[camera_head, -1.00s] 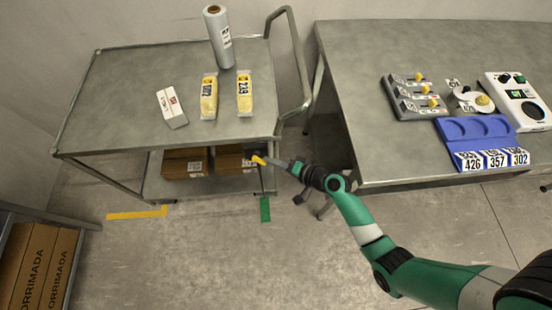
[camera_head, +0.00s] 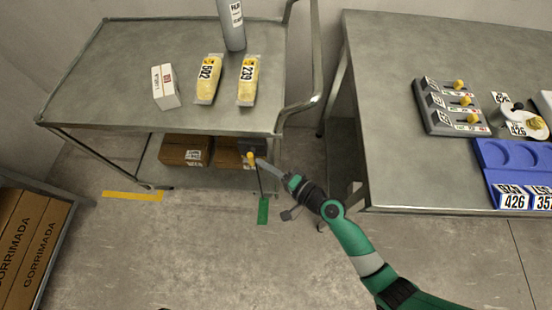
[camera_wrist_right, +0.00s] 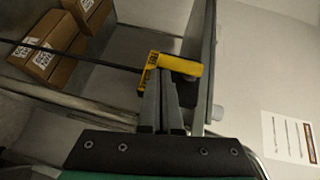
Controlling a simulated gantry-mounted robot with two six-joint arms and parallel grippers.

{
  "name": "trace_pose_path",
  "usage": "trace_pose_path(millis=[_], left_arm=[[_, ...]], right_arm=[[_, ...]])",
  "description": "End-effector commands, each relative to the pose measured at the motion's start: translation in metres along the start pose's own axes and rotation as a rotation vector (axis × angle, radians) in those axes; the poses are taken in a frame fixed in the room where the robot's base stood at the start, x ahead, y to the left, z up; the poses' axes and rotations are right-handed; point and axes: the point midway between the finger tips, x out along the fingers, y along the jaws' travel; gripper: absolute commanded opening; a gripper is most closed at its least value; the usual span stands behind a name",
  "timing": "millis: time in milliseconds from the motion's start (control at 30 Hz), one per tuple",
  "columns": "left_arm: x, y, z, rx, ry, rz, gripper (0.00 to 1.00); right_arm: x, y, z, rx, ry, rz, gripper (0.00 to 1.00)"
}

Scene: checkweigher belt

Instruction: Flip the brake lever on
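The yellow brake lever (camera_head: 250,156) sits at a dark housing near the right end of the cart's lower shelf. In the right wrist view the lever (camera_wrist_right: 180,65) lies crosswise just beyond my fingertips, with black lettering on its left end. My right gripper (camera_head: 261,163) points at it from the lower right. Its two fingers (camera_wrist_right: 162,90) are close together, with nothing seen held between them. The tips are very near the lever; I cannot tell whether they touch it. My left gripper is not in view.
The steel cart (camera_head: 120,80) carries a small white box (camera_head: 166,88), two yellow packs and a film roll. Cardboard boxes (camera_head: 186,150) stand on its lower shelf. A steel table (camera_head: 385,130) stands to the right. Yellow and green (camera_head: 263,210) tape marks the floor.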

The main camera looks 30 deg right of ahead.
Motion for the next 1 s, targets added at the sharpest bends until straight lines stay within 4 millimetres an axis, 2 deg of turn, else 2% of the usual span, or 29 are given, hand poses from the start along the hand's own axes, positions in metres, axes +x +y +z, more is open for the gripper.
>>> trace_pose_path(millis=[300, 1000], left_arm=[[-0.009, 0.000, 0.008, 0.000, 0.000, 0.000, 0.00], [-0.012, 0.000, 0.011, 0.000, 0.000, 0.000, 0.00]], right_arm=[[0.012, 0.007, 0.012, -0.001, -0.001, 0.001, 0.00], [0.023, 0.009, 0.018, -0.001, 0.000, 0.001, 0.00]])
